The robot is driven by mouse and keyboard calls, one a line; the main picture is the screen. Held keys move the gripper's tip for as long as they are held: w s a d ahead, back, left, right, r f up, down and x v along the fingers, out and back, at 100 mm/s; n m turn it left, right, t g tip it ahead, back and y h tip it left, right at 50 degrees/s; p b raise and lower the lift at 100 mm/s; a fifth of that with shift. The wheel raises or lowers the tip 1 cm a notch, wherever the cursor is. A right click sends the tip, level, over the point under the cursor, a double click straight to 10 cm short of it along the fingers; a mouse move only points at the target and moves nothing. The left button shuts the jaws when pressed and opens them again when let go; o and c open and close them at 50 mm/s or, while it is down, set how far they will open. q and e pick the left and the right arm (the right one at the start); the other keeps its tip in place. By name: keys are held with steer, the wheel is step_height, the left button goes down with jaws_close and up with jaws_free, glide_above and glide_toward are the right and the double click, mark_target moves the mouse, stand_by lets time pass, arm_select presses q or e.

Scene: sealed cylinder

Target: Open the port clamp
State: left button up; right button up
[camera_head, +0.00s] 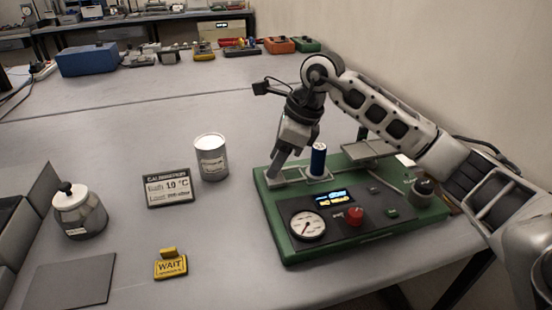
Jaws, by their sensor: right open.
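A green apparatus (279,235) stands on the table at the right. A dark blue cylinder (318,160) stands upright on a light plate toward its back left. My right gripper (273,172) is open and points down at the light metal part just left of the cylinder. Its fingers hide some of that part, and I cannot tell whether they touch it. The port clamp is too small or hidden to make out clearly. My left gripper is not in view.
The apparatus front has a round gauge (308,226), a lit display (331,198) and a red knob (355,216). A white can (211,158), a sign (169,188), a yellow WAIT block (170,267) and a lidded metal jar (79,213) stand left.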

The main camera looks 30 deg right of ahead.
steer(key=v, duration=1.5)
steer(key=shift+r+b, duration=0.25)
steer(key=shift+b, duration=0.05)
